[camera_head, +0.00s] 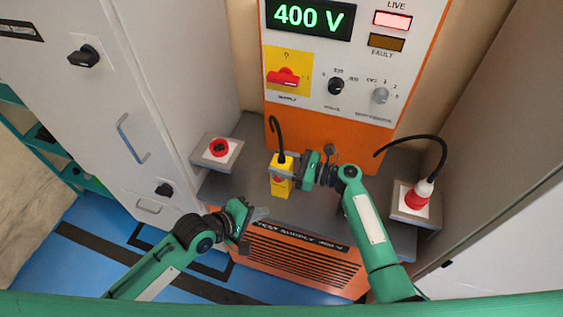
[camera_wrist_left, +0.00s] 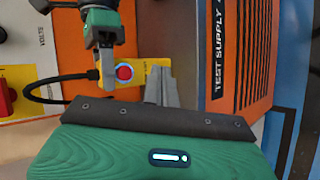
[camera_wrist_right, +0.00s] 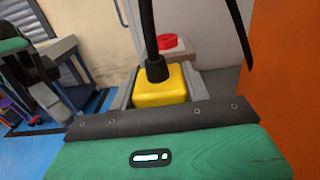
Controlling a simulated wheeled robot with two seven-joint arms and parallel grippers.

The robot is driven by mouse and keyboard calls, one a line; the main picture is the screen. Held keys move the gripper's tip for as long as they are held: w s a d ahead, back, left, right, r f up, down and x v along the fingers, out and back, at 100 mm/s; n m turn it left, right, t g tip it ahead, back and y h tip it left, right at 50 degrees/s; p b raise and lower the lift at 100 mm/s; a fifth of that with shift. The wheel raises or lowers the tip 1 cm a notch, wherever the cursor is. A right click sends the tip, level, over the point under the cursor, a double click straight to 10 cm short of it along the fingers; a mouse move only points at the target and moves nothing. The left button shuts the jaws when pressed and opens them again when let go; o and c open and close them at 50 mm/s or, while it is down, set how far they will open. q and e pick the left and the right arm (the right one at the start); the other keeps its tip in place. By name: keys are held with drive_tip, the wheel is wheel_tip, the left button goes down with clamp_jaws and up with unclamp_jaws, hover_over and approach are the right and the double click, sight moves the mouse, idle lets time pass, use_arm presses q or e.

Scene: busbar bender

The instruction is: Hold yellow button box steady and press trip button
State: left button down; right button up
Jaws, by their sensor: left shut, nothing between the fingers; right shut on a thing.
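The yellow button box (camera_head: 281,188) hangs upright on a black cable in front of the orange test supply cabinet. My right gripper (camera_head: 286,172) is shut on its upper part; in the right wrist view the yellow box (camera_wrist_right: 160,88) sits between the two fingers, with the cable leaving its top. My left gripper (camera_head: 262,214) is shut and empty, below and left of the box. In the left wrist view the box shows a red round button (camera_wrist_left: 124,72) with a pale blue ring, and the shut left fingertips (camera_wrist_left: 160,75) appear to its right, seemingly apart from it.
The panel display (camera_head: 308,16) reads 400 V; the LIVE lamp (camera_head: 393,19) is lit pale red and the FAULT lamp (camera_head: 387,42) is dark amber.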

use_arm(q)
drive_tip(key=w+d, duration=0.2)
drive_tip(key=w, duration=0.6)
drive_tip(key=shift+w+d, duration=0.15)
drive_tip(key=shift+d, duration=0.25)
idle(1.7)
drive_tip(key=shift+w+d, duration=0.15)
drive_tip(key=shift+w, duration=0.25)
drive_tip(key=shift+s, duration=0.1)
drive_tip(key=shift+s+a, duration=0.2)
drive_tip(key=shift+s, duration=0.1)
drive_tip(key=s+a, duration=0.2)
drive_tip(key=s, duration=0.3)
drive_tip(key=shift+s, duration=0.4)
idle(0.3)
